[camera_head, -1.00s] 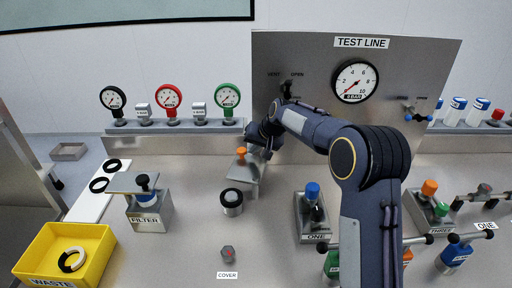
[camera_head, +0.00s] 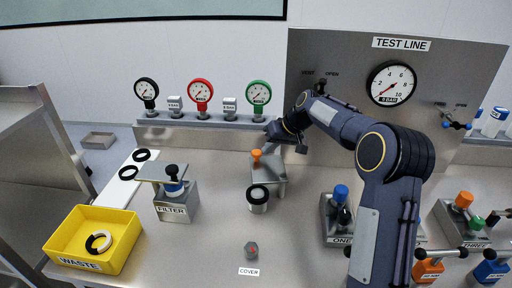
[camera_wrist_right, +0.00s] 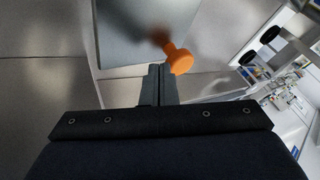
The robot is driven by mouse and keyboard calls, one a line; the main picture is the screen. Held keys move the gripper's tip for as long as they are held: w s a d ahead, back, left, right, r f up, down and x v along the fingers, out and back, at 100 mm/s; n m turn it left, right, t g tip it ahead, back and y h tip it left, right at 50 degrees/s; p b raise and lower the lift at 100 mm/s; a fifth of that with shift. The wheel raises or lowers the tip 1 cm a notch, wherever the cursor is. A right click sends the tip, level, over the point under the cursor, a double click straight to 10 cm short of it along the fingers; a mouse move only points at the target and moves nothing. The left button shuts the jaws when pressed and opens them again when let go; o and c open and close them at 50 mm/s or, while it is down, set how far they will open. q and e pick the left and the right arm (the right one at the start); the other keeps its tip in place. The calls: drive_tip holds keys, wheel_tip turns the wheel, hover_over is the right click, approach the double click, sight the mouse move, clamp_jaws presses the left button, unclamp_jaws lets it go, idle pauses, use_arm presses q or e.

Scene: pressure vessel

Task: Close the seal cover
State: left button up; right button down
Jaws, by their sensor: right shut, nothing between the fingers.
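A grey metal plate with an orange knob (camera_head: 257,154) stands on a fixture (camera_head: 270,173) near the middle of the bench in the head view. The orange knob also shows in the right wrist view (camera_wrist_right: 179,59), close beside my fingertips. My right gripper (camera_head: 299,147) is shut and empty, just behind and to the right of the knob. Whether it touches the plate cannot be told. A small grey piece with a red centre (camera_head: 251,250) sits behind the COVER label (camera_head: 249,271). My left gripper is not in view.
The FILTER block (camera_head: 175,203), yellow WASTE bin (camera_head: 120,247) and gauges are left. The ONE block (camera_head: 334,225) stands right, near my right arm. The TEST LINE panel (camera_head: 330,100) rises behind. The front middle bench is mostly clear.

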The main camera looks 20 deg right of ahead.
sight(257, 155)
drive_tip(key=shift+s+a+r+n+g+y+p, duration=0.1)
drive_tip(key=shift+a+n+g+y+p, duration=0.35)
drive_tip(key=shift+a+n, duration=0.45)
drive_tip(key=shift+s+a+n+g+y+p, duration=0.25)
drive_tip(key=shift+a+n+g+p, duration=0.25)
drive_tip(key=shift+n, duration=0.5)
drive_tip(key=shift+s+a+n+g+p, duration=0.2)
drive_tip(key=shift+a+n+g, duration=0.1)
drive_tip(key=shift+a+n, duration=0.15)
drive_tip(key=shift+s+a+n+g+p, duration=0.15)
drive_tip(key=shift+a+n+g, duration=0.15)
drive_tip(key=shift+n, duration=0.15)
drive_tip(key=a+n+g, duration=0.1)
drive_tip(key=s+n+p, duration=0.1)
drive_tip(key=shift+s+a+n+g+y, duration=0.15)
drive_tip(key=shift+a+n+g+y, duration=0.15)
drive_tip(key=shift+a+n+g, duration=0.1)
drive_tip(key=s+n, duration=0.1)
drive_tip(key=a+n+g+p, duration=0.1)
drive_tip(key=shift+s+a+n+g, duration=0.15)
drive_tip(key=shift+s+n+g, duration=0.1)
drive_tip(key=shift+s+n, duration=0.1)
drive_tip(key=shift+s+a+n+g+h+p, duration=0.25)
drive_tip(key=shift+s+n+g, duration=0.2)
drive_tip(key=shift+s+n, duration=0.45)
drive_tip(key=shift+s+a+n+g+h+p, duration=0.15)
drive_tip(key=shift+s+a+n+g+p, duration=0.25)
drive_tip(key=shift+s+n, duration=0.45)
drive_tip(key=shift+s, duration=0.1)
